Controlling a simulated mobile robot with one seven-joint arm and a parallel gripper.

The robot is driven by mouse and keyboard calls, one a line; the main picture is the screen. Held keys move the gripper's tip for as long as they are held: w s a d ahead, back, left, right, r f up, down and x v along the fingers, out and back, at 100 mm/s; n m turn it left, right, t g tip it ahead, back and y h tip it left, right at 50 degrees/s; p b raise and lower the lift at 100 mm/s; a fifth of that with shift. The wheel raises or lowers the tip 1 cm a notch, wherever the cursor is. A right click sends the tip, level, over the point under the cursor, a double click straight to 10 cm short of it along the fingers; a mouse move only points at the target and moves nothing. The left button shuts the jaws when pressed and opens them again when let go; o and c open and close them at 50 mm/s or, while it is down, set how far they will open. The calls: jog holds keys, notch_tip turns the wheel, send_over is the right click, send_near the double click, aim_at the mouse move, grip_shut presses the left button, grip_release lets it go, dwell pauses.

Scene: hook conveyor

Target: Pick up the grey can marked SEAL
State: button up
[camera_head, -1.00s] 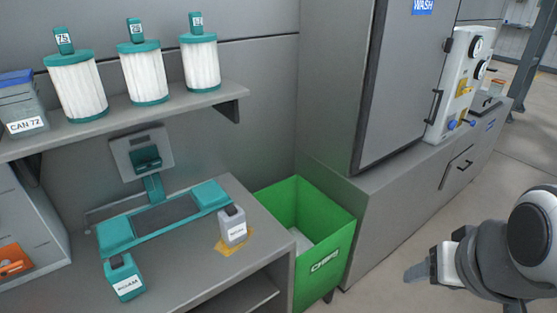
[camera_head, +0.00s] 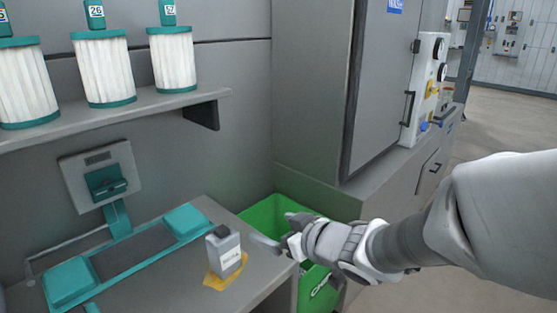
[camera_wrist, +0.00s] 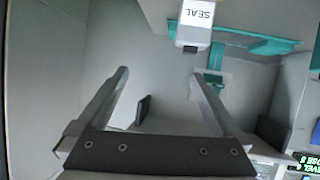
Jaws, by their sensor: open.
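The grey can (camera_head: 224,251) stands upright on a yellow patch (camera_head: 226,272) on the grey bench, right of the teal-framed device.
A teal device (camera_head: 130,255) lies left of the can, with a wall panel (camera_head: 100,176) behind. A shelf (camera_head: 120,115) with white filters hangs above. The green bin (camera_head: 262,215) stands below and behind my gripper, beside the grey cabinet (camera_head: 310,100).

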aim_at(216, 233)
jog(key=w+a+f+b, duration=0.1)
jog(key=a+f, duration=0.1)
jog(key=a, duration=0.1)
jog(key=w+a+f+g+y+b, duration=0.1)
jog(key=w+a+f+b, duration=0.1)
jog(key=a, duration=0.2)
jog(key=w+a+f+n+y+b, duration=0.1)
jog(key=w+a+f+b, duration=0.1)
jog(key=a+f, duration=0.1)
jog(key=shift+a+g, duration=0.3)
jog(key=shift+a, duration=0.45)
jog(key=shift+w+a+f, duration=0.1)
jog(key=shift+w+a, duration=0.2)
jog(key=shift+a, duration=0.05)
jog(key=w+a+f+b, duration=0.2)
jog(key=shift+a+f+b, duration=0.3)
jog(key=shift+a+b, duration=0.05)
jog(key=shift+w+a+f, duration=0.1)
jog(key=shift+w+a, duration=0.25)
jog(key=shift+w, duration=0.05)
jog(key=c, duration=1.4)
jog(key=shift+c, duration=0.6)
jog(key=shift+r, duration=0.2)
